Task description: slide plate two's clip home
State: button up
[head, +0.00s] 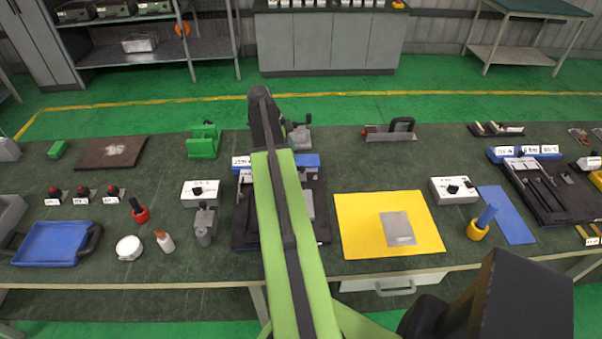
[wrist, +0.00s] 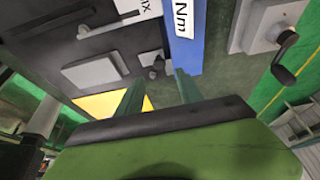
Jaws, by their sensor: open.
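My gripper (wrist: 158,90) is open in the wrist view, its two green fingers apart with nothing between the tips. A small dark clip-like part (wrist: 154,64) lies just beyond the fingertips on a dark fixture board (wrist: 60,45). A light grey plate (wrist: 90,73) lies on that board to its left. In the head view my arm covers much of the board (head: 243,222), and a grey plate (head: 308,204) shows beside the arm. The gripper itself is hidden there. I cannot read which plate is two, nor tell whether the clip is seated.
A yellow mat (head: 365,235) with a grey sheet (head: 397,228) lies right of the board. A white switch box (head: 200,193) stands left.

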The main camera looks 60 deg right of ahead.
aim_at(301, 167)
jog(key=b+x, duration=0.6)
jog(key=x, duration=0.2)
jog(key=shift+f, duration=0.15)
grip_shut()
dwell(1.0)
